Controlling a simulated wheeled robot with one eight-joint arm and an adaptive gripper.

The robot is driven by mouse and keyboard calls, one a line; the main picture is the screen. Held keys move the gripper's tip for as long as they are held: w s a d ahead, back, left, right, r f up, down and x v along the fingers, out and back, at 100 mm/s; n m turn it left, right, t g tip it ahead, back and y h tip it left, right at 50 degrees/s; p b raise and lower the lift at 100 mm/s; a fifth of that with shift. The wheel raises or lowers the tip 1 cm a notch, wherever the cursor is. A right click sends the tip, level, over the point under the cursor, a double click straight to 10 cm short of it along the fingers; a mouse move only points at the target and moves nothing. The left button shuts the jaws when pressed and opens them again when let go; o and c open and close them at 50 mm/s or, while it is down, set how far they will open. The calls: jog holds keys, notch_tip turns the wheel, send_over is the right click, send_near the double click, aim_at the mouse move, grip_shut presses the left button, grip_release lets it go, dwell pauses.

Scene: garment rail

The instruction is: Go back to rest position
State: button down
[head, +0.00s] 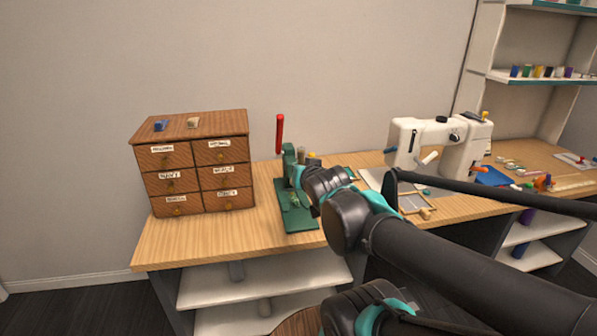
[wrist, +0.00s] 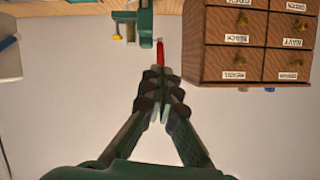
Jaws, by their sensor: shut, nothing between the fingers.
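My gripper (wrist: 160,112) shows in the wrist view with its fingers together and nothing held. In the head view my arm reaches from the lower right over the table, and its fingers are hard to make out. The green press (head: 293,200) stands on the table in front of my arm, with its red lever (head: 280,134) upright. In the wrist view the red lever (wrist: 160,52) shows just beyond my fingertips; I cannot tell whether they touch.
A wooden drawer cabinet (head: 200,165) with labelled drawers stands at the table's left. A white sewing machine (head: 440,145) stands to the right of my arm. Wall shelves (head: 545,78) hold small coloured items. The wooden table (head: 170,245) has bare space at its front left.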

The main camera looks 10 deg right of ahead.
dwell(0.4)
jog(key=s+d+f+g, duration=0.1)
jog(key=s+f+g, duration=0.2)
jog(key=f, duration=0.4)
jog(key=s+d+f+n+g, duration=0.1)
jog(key=s+f+g, duration=0.2)
jog(key=s+f, duration=0.2)
jog(key=s+d+f+g, duration=0.2)
jog(key=s+f+g, duration=0.1)
jog(key=f, duration=0.5)
jog(key=shift+s+f+n+g+h, duration=0.3)
jog(key=shift+s+f+n+h, duration=0.05)
jog(key=shift+s+n+h, duration=0.05)
